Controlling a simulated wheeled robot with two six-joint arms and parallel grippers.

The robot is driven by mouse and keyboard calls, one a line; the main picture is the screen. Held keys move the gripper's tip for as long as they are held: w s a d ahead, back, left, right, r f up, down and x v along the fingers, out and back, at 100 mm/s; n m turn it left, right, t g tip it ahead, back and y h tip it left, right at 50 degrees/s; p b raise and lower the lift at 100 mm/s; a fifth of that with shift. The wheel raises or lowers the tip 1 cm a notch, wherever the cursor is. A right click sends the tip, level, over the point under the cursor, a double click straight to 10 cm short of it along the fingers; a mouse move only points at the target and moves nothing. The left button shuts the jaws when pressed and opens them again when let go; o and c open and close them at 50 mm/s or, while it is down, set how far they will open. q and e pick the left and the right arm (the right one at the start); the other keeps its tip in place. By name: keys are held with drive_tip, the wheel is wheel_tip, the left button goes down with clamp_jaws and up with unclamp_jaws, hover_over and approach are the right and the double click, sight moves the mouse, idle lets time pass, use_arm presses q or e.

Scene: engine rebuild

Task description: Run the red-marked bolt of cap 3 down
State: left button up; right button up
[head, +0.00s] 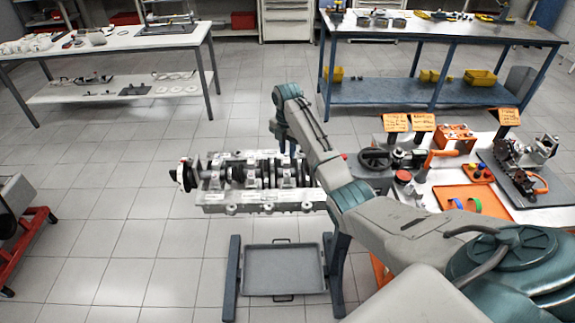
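The engine block (262,199) sits on a dark stand in the middle of the head view, with its dark crankshaft (237,174) uppermost. Several pale bearing caps (251,181) straddle the crankshaft. I cannot tell which is cap 3, and a red-marked bolt is too small to make out. My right arm comes in from the lower right and crosses the block's right end, hiding part of it. My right gripper (284,146) points down at the far right part of the block; its fingers are too small and dark to judge. My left gripper is out of view.
A grey drip tray (283,270) lies under the block. At right, a white bench holds an orange tray (472,201), orange cards (396,122) and a dark mat (515,180) with parts. Two workbenches stand behind. A red wheeled frame (25,242) is at left; floor between is clear.

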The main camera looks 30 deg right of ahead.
sight(288, 171)
wheel_tip(288, 171, down, 8)
drive_tip(key=shift+p, duration=0.95)
drive_tip(key=shift+c, duration=0.3)
clamp_jaws()
